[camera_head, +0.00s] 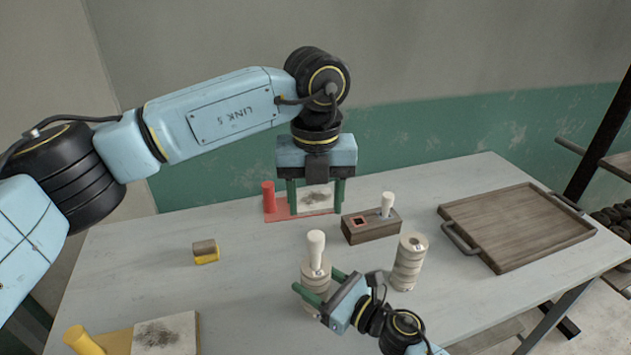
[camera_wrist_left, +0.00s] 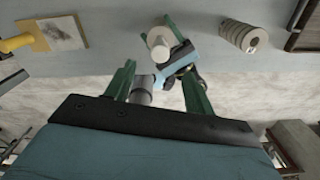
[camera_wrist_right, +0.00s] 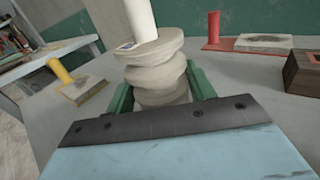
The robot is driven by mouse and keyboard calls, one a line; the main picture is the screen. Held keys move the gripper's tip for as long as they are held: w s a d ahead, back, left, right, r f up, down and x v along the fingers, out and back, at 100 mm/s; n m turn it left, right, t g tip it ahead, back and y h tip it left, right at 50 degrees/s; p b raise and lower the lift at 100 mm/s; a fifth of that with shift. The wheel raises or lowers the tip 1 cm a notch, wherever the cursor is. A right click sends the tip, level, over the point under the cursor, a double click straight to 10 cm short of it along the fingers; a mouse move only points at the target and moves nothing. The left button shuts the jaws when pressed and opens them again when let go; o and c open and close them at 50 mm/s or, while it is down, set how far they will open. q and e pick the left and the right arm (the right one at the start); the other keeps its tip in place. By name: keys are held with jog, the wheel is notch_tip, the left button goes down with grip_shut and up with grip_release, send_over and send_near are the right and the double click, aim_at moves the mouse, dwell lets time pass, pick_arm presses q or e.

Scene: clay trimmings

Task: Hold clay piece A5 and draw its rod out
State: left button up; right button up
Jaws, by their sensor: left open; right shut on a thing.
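A stacked pale clay piece (camera_head: 316,270) stands at the table's middle, with a white rod (camera_head: 316,243) upright in its top. My right gripper (camera_head: 318,291) is shut around its lower part; the right wrist view shows the ridged clay (camera_wrist_right: 158,72) between the fingers and the rod (camera_wrist_right: 139,20) above. Its small label is too small to read. My left gripper (camera_head: 315,196) is open and empty, pointing down behind and above the rod, apart from it. The left wrist view shows the rod (camera_wrist_left: 158,42) beyond the open fingers (camera_wrist_left: 158,72).
A second clay piece (camera_head: 408,262) with a hole in its top stands to the right. Behind it is a wooden block (camera_head: 371,230) with a white peg (camera_head: 388,203). A wooden tray (camera_head: 510,225) lies right. Red-handled (camera_head: 268,197) and yellow-handled (camera_head: 83,340) boards and a small sponge (camera_head: 205,249) lie about.

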aim_at(316, 235)
pick_arm(q)
notch_tip(316, 235, down, 8)
jog(key=shift+f, duration=0.2)
jog(key=c, duration=1.1)
jog(key=shift+r, duration=1.2)
dwell(0.5)
jog(key=shift+r, duration=2.3)
pick_arm(e)
jog(key=o, duration=1.5)
